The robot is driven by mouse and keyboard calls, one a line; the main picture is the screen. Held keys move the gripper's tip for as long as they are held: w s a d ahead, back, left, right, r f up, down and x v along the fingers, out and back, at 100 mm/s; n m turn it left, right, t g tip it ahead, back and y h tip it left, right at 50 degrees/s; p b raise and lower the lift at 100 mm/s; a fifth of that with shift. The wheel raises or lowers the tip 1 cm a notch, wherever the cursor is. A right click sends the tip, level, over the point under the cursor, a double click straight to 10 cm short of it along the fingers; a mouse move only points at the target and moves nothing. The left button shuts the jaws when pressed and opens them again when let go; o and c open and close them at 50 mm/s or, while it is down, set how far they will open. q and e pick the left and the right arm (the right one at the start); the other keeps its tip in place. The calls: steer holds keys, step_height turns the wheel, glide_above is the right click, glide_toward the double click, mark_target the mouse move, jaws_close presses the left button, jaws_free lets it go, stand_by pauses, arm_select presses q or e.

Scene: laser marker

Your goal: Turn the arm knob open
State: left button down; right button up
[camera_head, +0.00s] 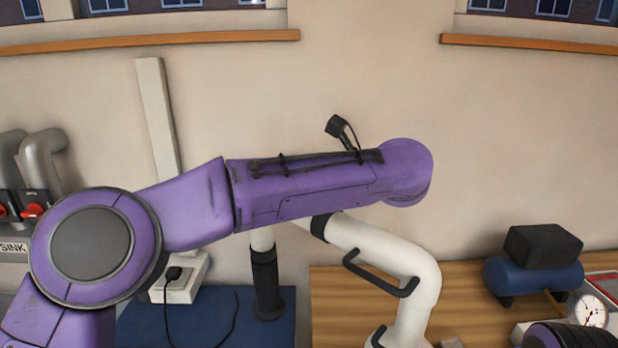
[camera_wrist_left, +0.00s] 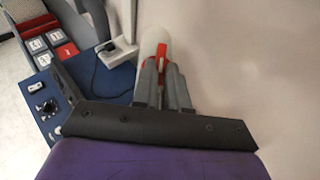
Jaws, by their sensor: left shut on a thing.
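The arm knob (camera_wrist_left: 162,52) is a small red piece on the white extraction arm (camera_wrist_left: 154,38), in the upper middle of the left wrist view. My left gripper (camera_wrist_left: 161,68) has its grey fingers close together on the red knob. The fingers cover part of it, so its exact turn angle cannot be told. In the head view the white extraction arm (camera_head: 415,265) bends up from the bench, with a black handle (camera_head: 382,277) on it. My purple left arm crosses in front and hides the knob and the left gripper there. My right gripper is in neither view.
A blue surface (camera_head: 207,322) lies below my arm, with a white power socket and cable (camera_head: 181,290). A wooden bench (camera_head: 340,293) holds a blue tank (camera_head: 533,277) and gauge (camera_head: 591,310) at right. Red-knobbed pipes (camera_head: 40,160) stand at left. The wall above my arm is clear.

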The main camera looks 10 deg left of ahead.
arm_select(q)
steer(key=shift+f+g, duration=0.25)
steer(key=shift+g, duration=0.05)
steer(key=c, duration=1.2)
jaws_free()
steer(key=shift+a, duration=0.1)
steer(key=shift+o, duration=0.2)
steer(key=shift+a+n, duration=0.15)
steer(key=shift+n, duration=0.15)
steer(key=shift+w, duration=0.1)
steer(key=shift+d+r, duration=0.2)
steer(key=p+v, duration=0.5)
steer(key=v, duration=0.5)
steer(key=shift+d, duration=0.25)
steer(key=shift+a+f, duration=0.1)
steer(key=shift+f, duration=0.05)
